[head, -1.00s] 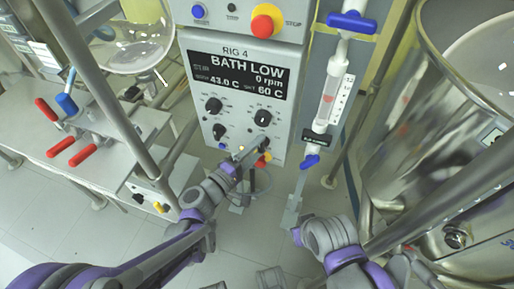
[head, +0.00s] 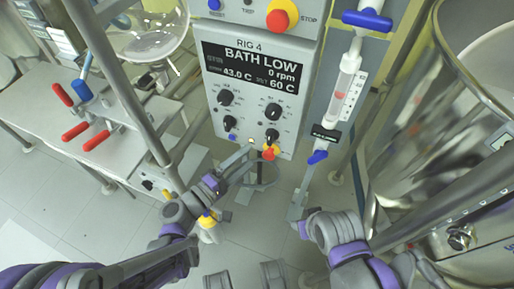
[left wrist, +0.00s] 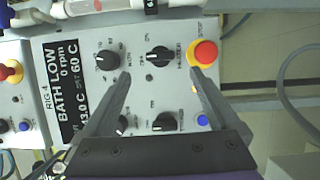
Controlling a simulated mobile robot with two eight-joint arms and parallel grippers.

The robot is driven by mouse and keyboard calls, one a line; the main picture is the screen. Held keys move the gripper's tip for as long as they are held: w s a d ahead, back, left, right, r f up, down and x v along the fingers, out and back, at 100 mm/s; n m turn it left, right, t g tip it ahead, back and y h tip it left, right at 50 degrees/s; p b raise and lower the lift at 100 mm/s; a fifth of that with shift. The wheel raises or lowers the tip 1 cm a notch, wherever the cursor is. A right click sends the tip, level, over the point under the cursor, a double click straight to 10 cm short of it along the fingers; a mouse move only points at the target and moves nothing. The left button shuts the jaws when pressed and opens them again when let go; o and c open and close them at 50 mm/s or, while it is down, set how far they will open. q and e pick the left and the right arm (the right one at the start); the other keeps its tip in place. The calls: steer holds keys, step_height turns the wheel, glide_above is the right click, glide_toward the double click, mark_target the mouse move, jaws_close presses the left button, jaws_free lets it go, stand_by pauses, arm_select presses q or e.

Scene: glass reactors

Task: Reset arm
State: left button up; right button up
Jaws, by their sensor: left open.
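My left gripper (head: 247,152) is in front of the lower edge of the RIG 4 control panel (head: 228,62). In the left wrist view my left gripper (left wrist: 160,78) has its two fingers wide apart, with nothing between them, over the panel's knobs. A black knob (left wrist: 158,56) shows in the gap. The red and yellow button (left wrist: 204,53) is just beyond the right fingertip; no contact is clear. My right arm's wrist (head: 335,232) is low at right of centre.
The panel screen reads BATH LOW. A flow tube with blue valves (head: 342,95) stands right of the panel. A steel vessel (head: 415,130) fills the right side. A bench with red-handled clamps (head: 80,125) and a glass flask (head: 147,30) are left. Floor shows between.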

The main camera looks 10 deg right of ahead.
arm_select(q)
steer(key=shift+v, duration=1.05)
steer(key=shift+s+f, duration=0.1)
steer(key=s+a+f+m+g+y, duration=0.3)
steer(key=s+a+y, duration=0.5)
steer(key=a, duration=0.3)
steer(key=s+a+f+m+g+y, duration=0.2)
steer(key=s+a+f+m+y, duration=0.15)
steer(key=s+a+y, duration=0.5)
step_height(320, 180, up, 24)
steer(key=w+a+h+p, duration=0.1)
steer(key=p, duration=2)
steer(key=shift+w+a+t, duration=0.25)
steer(key=shift+a+t, duration=0.05)
arm_select(e)
step_height(320, 180, up, 24)
steer(key=w+t, duration=0.1)
steer(key=shift+w, duration=0.2)
